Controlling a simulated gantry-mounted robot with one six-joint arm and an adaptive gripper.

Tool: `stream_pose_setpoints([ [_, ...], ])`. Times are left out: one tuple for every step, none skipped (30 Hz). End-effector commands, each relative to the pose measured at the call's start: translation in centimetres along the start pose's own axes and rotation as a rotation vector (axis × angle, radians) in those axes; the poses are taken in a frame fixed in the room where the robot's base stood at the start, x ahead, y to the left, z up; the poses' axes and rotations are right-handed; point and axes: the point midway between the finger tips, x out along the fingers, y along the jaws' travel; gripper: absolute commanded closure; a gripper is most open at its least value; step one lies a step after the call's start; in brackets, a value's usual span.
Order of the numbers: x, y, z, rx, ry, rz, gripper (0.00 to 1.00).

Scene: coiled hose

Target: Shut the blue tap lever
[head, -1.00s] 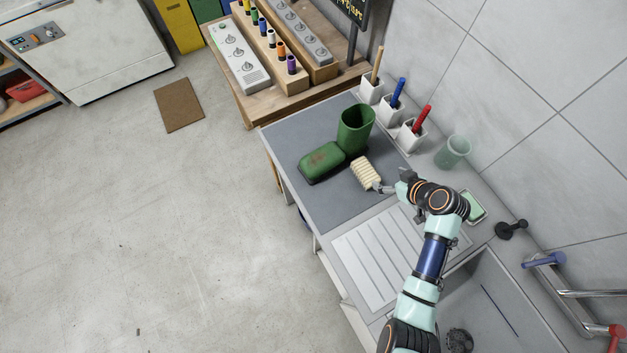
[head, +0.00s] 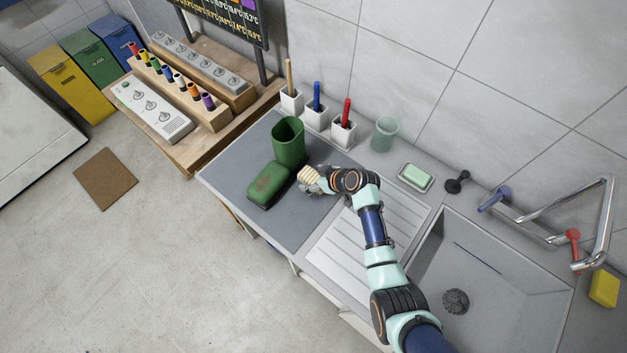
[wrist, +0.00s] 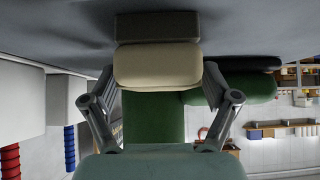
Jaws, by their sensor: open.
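The blue tap lever (head: 494,198) is on the left side of the chrome wall tap (head: 600,220), above the sink, in the head view. My gripper (head: 320,181) is over the worktop, well left of the lever. It is open, beside a cream-bristled brush (head: 309,176). In the wrist view a cream block with a brown top (wrist: 158,62), probably the brush, lies between and beyond the fingertips of my gripper (wrist: 160,90).
A green pot (head: 288,142) and green box (head: 269,184) stand near my gripper. Holders with coloured handles, a glass (head: 384,134), a soap dish (head: 415,178) and a black fitting (head: 457,181) line the wall. The red lever (head: 573,238) is right of the blue one. The sink (head: 490,270) is open below.

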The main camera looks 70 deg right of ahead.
Motion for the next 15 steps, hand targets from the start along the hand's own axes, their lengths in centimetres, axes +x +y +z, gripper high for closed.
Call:
stream_pose_setpoints([
  [-0.02,0.01,-0.04,0.0,0.0,0.0,0.14],
  [-0.04,0.01,-0.04,0.0,0.001,0.0,0.14],
  [-0.04,0.0,-0.04,0.0,0.0,0.0,0.14],
  [-0.05,0.0,-0.04,0.0,0.0,0.0,0.14],
  [-0.05,0.0,-0.03,0.0,0.0,0.0,0.19],
  [-0.05,0.0,-0.03,0.0,0.0,0.0,0.25],
  [-0.05,0.0,-0.03,0.0,0.0,0.0,0.3],
  [-0.06,0.0,-0.02,0.0,0.0,0.0,0.35],
  [-0.06,0.0,-0.03,0.0,0.0,0.0,0.42],
  [-0.06,0.0,-0.02,0.0,0.0,0.0,0.47],
  [-0.06,0.0,-0.02,0.0,0.0,0.0,0.52],
  [-0.06,0.0,-0.02,0.0,0.0,0.0,0.59],
  [-0.06,0.0,-0.02,0.0,0.0,0.0,0.64],
  [-0.06,0.0,-0.02,0.0,0.0,0.0,0.69],
  [-0.06,0.0,-0.02,0.0,0.0,0.0,0.75],
])
